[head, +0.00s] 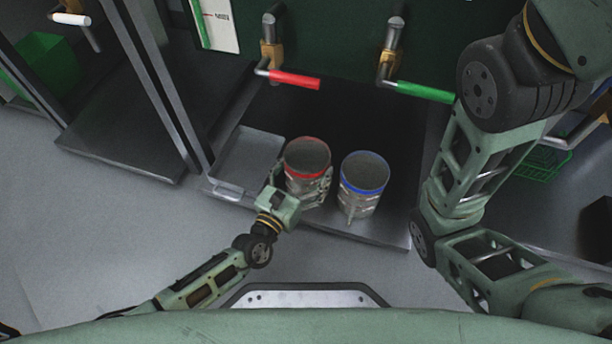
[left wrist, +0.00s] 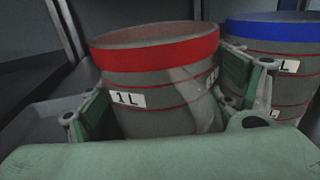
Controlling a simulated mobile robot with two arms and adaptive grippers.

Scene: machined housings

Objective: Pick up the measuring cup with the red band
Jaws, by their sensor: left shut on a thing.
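The measuring cup with the red band (head: 307,158) stands upright on the dark shelf in the head view. In the left wrist view the red-banded cup (left wrist: 155,85) fills the middle and carries a "1L" label. My left gripper (head: 308,184) is shut on this cup, with one finger on each side of its body, below the red band. The fingers also show in the left wrist view (left wrist: 170,100). The right gripper is not in view; only my right arm shows.
A similar cup with a blue band (head: 364,173) stands close to the right of the red one. A shallow grey tray (head: 246,160) lies to the left. Behind are taps with a red handle (head: 294,79) and a green handle (head: 425,92). Upright posts stand left of the tray.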

